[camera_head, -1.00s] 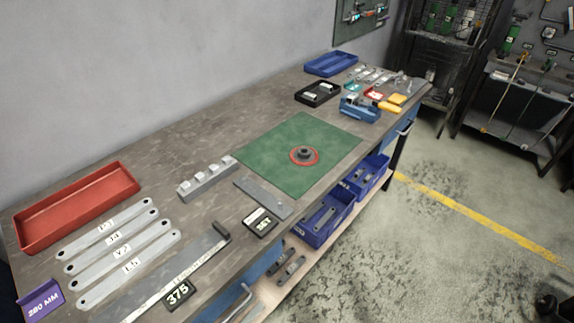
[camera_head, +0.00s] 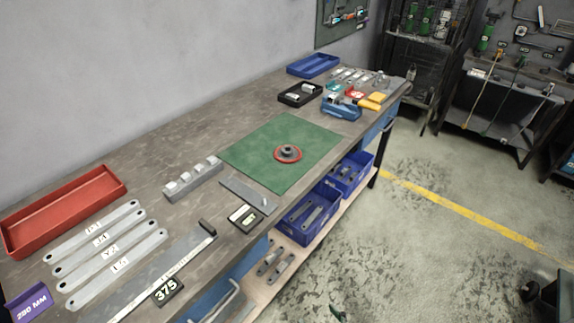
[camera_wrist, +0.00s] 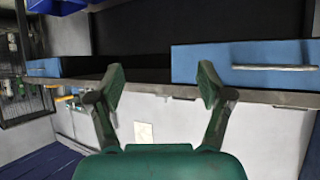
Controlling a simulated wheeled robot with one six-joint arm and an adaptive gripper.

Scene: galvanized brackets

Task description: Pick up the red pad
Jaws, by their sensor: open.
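A small red pad (camera_head: 355,92) lies near the far end of the workbench in the head view, between a teal piece (camera_head: 334,87) and yellow pieces (camera_head: 376,99). It is small there and partly behind a blue bin (camera_head: 341,107). My gripper (camera_wrist: 162,82) is open and empty in the wrist view, with its two green-tipped fingers apart. It faces blue drawer fronts (camera_wrist: 245,62), and no red pad shows there. The gripper is far from the pad; a small green bit at the head view's bottom edge is unclear.
A green mat (camera_head: 262,140) bears a dark round part in a red ring (camera_head: 288,154). A red tray (camera_head: 65,210), long metal bars and a black tray (camera_head: 300,94) occupy the bench. Blue bins (camera_head: 308,216) sit on the lower shelf. The floor (camera_head: 430,240) at right is open.

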